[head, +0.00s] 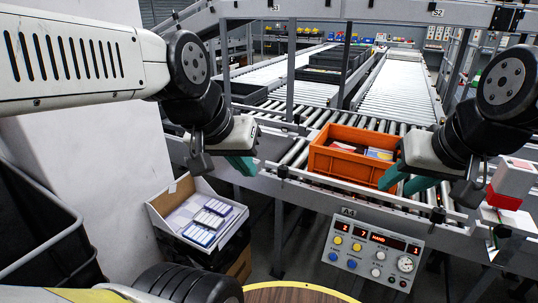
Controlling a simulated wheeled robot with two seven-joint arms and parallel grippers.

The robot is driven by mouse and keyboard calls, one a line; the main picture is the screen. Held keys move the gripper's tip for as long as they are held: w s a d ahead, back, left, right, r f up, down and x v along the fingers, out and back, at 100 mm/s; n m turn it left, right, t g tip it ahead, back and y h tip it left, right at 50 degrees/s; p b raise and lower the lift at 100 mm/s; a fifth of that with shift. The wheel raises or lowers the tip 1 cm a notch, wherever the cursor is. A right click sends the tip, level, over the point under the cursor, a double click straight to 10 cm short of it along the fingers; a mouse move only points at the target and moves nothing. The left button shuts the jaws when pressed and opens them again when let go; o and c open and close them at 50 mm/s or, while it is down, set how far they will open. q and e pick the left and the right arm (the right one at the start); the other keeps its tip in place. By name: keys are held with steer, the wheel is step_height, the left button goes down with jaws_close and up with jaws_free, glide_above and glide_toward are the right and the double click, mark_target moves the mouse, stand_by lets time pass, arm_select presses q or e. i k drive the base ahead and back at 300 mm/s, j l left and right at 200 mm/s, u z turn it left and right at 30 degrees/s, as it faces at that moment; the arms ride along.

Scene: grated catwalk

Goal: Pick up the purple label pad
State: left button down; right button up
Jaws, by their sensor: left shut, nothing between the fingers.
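Several small pads with white and purple-blue faces (208,222) lie in an open grey-white bin (159,216) at the lower left. I cannot tell for certain which of them is the purple label pad. My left gripper (245,168) has teal fingers. It is shut and empty, above and to the right of the bin, apart from the pads. My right gripper (406,184) shows two teal fingers spread apart with nothing seen between them. It is in front of the right side of an orange crate (340,177), which holds a few flat packets.
The orange crate rests on a roller conveyor (290,153) with metal side rails. A control panel (370,252) is mounted below its front rail. A black bin (45,235) stands at the left edge. A red-and-white device (509,188) is at the far right.

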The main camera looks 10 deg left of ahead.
mark_target(216, 206)
steer(key=i+u, duration=0.3)
steer(key=i, duration=0.25)
steer(key=i+l+u, duration=0.3)
steer(key=i, duration=0.2)
steer(key=i+j+u, duration=0.15)
steer(key=u, duration=0.2)
steer(key=i+j+u, duration=0.1)
steer(key=u, duration=0.3)
steer(key=i, duration=0.25)
